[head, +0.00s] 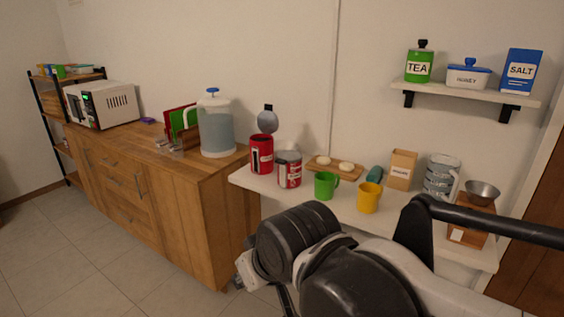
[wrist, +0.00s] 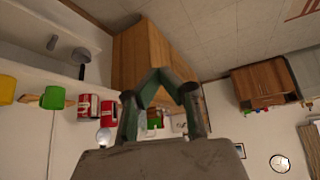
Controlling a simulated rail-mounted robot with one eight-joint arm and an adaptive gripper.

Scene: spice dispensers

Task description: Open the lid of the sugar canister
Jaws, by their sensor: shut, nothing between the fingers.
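Two red canisters stand at the left end of the white shelf. The rear one (head: 261,157) has a round grey lid (head: 267,121) tipped up above it, with a dark knob on top. The front one (head: 289,171) has a grey top that looks closed. Their labels are too small to read, so I cannot tell which is sugar. Both show in the wrist view, the one at left (wrist: 87,107) beside the other (wrist: 109,108). My gripper (wrist: 160,73) is shut and empty, apart from both canisters. In the head view, my arm hides the gripper.
A green mug (head: 326,186) and a yellow mug (head: 368,198) stand right of the canisters. A wooden board (head: 322,171) lies behind. A glass dispenser (head: 215,130) stands on the wooden cabinet (head: 190,215) at left. The floor (head: 70,260) in front is clear.

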